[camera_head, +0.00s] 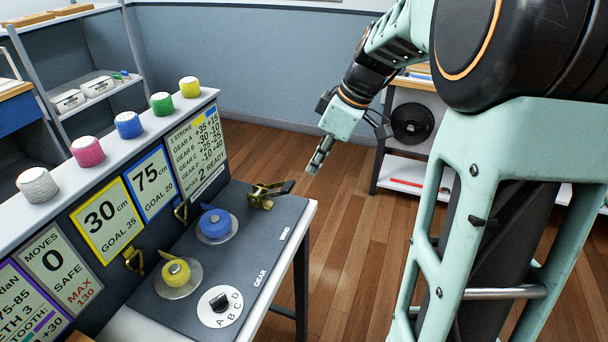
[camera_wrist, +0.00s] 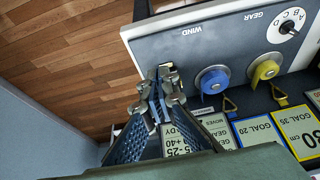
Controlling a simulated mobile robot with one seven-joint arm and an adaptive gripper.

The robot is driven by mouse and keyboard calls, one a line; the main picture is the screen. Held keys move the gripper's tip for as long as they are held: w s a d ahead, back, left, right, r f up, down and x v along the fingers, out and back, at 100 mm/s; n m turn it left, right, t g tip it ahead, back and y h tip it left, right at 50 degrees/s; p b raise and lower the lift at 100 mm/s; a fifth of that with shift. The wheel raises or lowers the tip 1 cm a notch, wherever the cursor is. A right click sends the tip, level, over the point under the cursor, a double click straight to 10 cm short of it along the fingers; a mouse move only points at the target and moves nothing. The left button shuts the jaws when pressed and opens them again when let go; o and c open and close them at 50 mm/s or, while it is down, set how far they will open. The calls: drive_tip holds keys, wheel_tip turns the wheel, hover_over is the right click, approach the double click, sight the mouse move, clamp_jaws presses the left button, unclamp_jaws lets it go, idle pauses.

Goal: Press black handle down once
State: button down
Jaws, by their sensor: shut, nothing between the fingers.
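The black handle (camera_head: 287,187) sticks out to the right from a brass ratchet (camera_head: 262,194) at the far right corner of the grey panel (camera_head: 190,290). My gripper (camera_head: 316,168) is shut and empty. In the head view it hangs above and to the right of the handle, pointing down, with a visible gap in the picture. In the wrist view my gripper (camera_wrist: 160,88) has its fingertips together in front of the panel's corner. They cover most of the ratchet there, so I cannot tell the distance to the handle.
A blue spool (camera_head: 216,224) and a yellow spool (camera_head: 176,273) stand on the panel. A gear dial (camera_head: 220,306) lies near its front. Number cards and a ledge with coloured rolls (camera_head: 128,124) line the panel's back. Open floor (camera_head: 345,245) lies to the right.

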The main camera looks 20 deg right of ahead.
drive_tip(key=shift+s+d+r, duration=0.3)
drive_tip(key=shift+d+r, duration=0.15)
drive_tip(key=shift+r, duration=0.2)
drive_tip(key=shift+s+d+r, duration=0.3)
drive_tip(key=shift+d+r, duration=0.1)
drive_tip(key=shift+r, duration=0.25)
